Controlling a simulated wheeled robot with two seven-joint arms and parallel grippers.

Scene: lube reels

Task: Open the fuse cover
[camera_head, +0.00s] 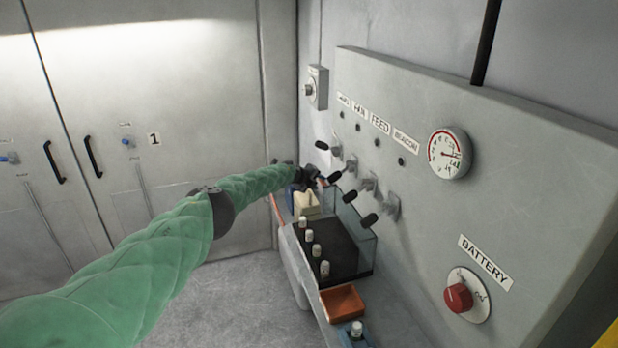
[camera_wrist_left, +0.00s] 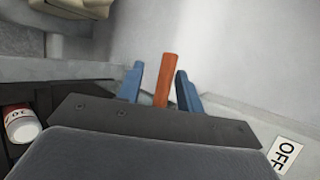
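A black fuse block (camera_head: 332,246) with several white fuses sits on the ledge at the foot of the grey panel. A see-through pane (camera_head: 367,246), seemingly the fuse cover, shows along its right side; I cannot tell how it sits. My left gripper (camera_head: 326,181) is beyond the block, near the panel's levers. In the left wrist view, its blue fingertips (camera_wrist_left: 159,84) stand apart on either side of an orange bar (camera_wrist_left: 166,80), with a visible gap on the left. A red-and-white fuse (camera_wrist_left: 21,123) shows at lower left. My right gripper is out of view.
Several black-knobbed levers (camera_head: 370,220) stick out from the panel (camera_head: 520,180) close to the gripper. An orange tray (camera_head: 342,303) lies in front of the block. A cream container (camera_head: 306,202) stands behind it. An OFF label (camera_wrist_left: 285,154) is at right in the wrist view.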

